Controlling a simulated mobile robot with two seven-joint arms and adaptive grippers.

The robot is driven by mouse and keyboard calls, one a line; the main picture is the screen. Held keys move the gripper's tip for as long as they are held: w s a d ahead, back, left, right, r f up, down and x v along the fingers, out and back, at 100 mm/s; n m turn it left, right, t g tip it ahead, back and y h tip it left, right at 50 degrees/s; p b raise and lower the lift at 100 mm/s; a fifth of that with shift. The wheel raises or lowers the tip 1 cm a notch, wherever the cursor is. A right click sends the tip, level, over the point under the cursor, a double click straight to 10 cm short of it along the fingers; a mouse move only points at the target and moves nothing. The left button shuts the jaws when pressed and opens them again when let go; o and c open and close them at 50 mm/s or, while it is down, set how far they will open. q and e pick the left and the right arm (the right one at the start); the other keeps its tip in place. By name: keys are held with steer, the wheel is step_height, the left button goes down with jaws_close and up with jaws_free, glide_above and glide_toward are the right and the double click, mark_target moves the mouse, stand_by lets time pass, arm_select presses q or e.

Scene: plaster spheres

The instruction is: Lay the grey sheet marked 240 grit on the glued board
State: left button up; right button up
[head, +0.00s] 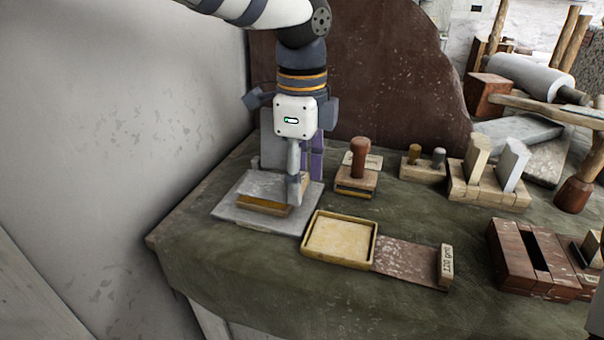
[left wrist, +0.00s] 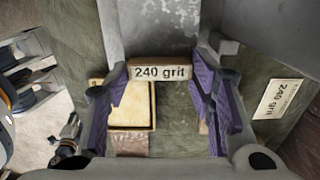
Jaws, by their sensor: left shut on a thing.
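My left gripper (head: 294,200) points down over the left part of the bench. It is shut on the upright end tab, lettered 240 grit in the left wrist view (left wrist: 160,73), of the grey sheet (head: 256,186). The sheet extends left from the tab, over a yellow-brown board (head: 262,208) on a flat grey slab (head: 228,212). The sheet hides most of that board, and I cannot tell whether they touch. To the right lies a shallow yellow-rimmed tray (head: 340,240) with a pale surface, also in the left wrist view (left wrist: 140,103).
A reddish sheet (head: 408,262) with a 120 grit tab (head: 446,264) lies right of the tray. A knobbed block (head: 358,170) stands behind the tray. Slotted wooden blocks (head: 530,258) stand at right. A wall (head: 130,110) borders the bench at left. Green bench top is free in front.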

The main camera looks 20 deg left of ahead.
arm_select(q)
steer(key=shift+f, duration=0.7)
stand_by(0.3)
steer(key=o, duration=1.1)
steer(key=shift+r, duration=2)
